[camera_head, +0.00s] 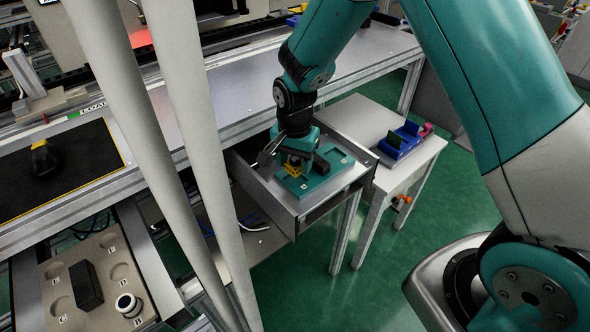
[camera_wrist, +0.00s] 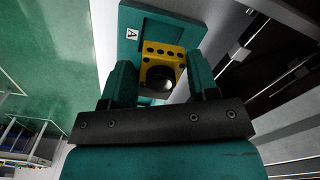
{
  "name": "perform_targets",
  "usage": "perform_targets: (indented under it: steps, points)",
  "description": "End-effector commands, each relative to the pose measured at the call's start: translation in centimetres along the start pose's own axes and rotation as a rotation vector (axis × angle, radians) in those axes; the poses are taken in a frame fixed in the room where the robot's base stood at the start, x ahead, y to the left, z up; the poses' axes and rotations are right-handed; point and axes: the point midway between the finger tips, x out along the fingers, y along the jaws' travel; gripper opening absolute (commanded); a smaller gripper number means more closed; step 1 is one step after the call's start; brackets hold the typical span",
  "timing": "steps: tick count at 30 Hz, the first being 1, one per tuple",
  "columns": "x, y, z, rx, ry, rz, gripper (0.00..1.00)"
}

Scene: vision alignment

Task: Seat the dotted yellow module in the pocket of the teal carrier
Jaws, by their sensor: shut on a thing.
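The yellow module (camera_head: 292,166) with black dots is between the fingers of my gripper (camera_head: 290,158), which is shut on it. In the wrist view the module (camera_wrist: 158,51) shows a row of dark dots and a round dark lens-like face. The teal carrier (camera_head: 331,165) lies flat in an open grey drawer. In the wrist view the carrier (camera_wrist: 180,33) is behind the module and bears a white label A. The module is over the carrier's left part in the head view.
The drawer's walls (camera_head: 267,197) surround the carrier. A white side table (camera_head: 366,122) to the right holds a blue bin (camera_head: 396,145). The long bench (camera_head: 235,95) is behind. A beige tray (camera_head: 120,257) with a black block is at lower left.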

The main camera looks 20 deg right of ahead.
Motion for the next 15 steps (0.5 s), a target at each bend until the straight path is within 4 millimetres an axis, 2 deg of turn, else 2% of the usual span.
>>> perform_targets:
  steps: [7,9,14,15]
  points:
    - [3.3,0.1,-0.1,0.002,-0.001,0.002,0.31]
    - [3.6,0.1,-0.1,0.002,0.0,0.001,0.09]
    - [3.7,0.1,-0.1,0.002,-0.001,0.002,0.1]
    - [3.7,0.2,-0.1,0.002,-0.001,0.002,0.49]
